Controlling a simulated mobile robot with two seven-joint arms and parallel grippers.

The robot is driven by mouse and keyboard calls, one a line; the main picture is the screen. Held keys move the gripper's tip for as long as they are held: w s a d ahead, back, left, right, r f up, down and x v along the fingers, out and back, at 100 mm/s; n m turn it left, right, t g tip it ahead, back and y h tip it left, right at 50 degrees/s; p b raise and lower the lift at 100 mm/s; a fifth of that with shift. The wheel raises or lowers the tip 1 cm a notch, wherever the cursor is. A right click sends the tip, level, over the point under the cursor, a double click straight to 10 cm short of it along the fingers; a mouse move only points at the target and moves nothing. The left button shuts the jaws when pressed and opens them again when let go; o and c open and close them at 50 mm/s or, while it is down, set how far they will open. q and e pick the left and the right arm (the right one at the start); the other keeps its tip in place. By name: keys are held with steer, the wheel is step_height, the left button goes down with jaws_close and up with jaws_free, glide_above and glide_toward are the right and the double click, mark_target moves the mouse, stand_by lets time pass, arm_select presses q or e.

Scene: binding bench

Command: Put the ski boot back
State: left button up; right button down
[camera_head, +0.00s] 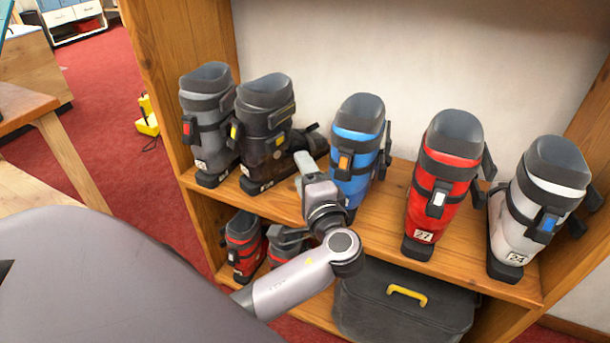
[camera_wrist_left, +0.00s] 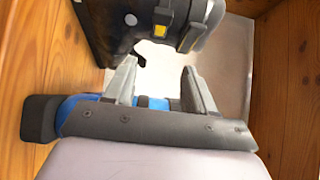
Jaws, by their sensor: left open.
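Ski boots stand upright in a row on the upper shelf in the head view: a grey boot (camera_head: 208,120), a dark boot with a yellow buckle (camera_head: 262,125), a blue boot (camera_head: 355,150), a red boot (camera_head: 445,180) and a white boot (camera_head: 540,205). A dark part sticks out right of the dark boot; I cannot tell what it belongs to. My left gripper (camera_head: 306,172) is open in front of the gap between the dark and blue boots. In the left wrist view its fingers (camera_wrist_left: 161,88) are apart, with the dark boot (camera_wrist_left: 130,35) beyond and blue (camera_wrist_left: 152,103) showing between them.
The wooden shelf (camera_head: 385,222) has a side panel at each end. Red boots (camera_head: 243,245) stand on the lower level, partly hidden by my arm, beside a black case (camera_head: 400,310) with a yellow handle. A wooden table (camera_head: 20,105) and a yellow object (camera_head: 147,118) are at left.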

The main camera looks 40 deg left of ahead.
arm_select(q)
steer(key=s+d+f+h, duration=0.2)
steer(key=f+h, duration=0.1)
steer(key=f, duration=0.3)
steer(key=s+d+f+m+h, duration=0.1)
steer(key=s+d+f+h, duration=0.1)
steer(key=f+h, duration=0.25)
steer(key=s+d+f+h, duration=0.2)
steer(key=f+h, duration=0.1)
steer(key=f, duration=0.3)
steer(key=s+d+f+n+h, duration=0.4)
steer(key=s+d+n+h, duration=0.2)
steer(key=s, duration=0.5)
steer(key=shift+s+d+h, duration=0.25)
steer(key=shift+d+h, duration=0.2)
steer(key=shift+h, duration=0.1)
step_height(320, 180, up, 13)
steer(key=a+p, duration=0.1)
steer(key=p, duration=1.4)
steer(key=shift+s+a+p, duration=0.25)
steer(key=shift+s+p, duration=0.15)
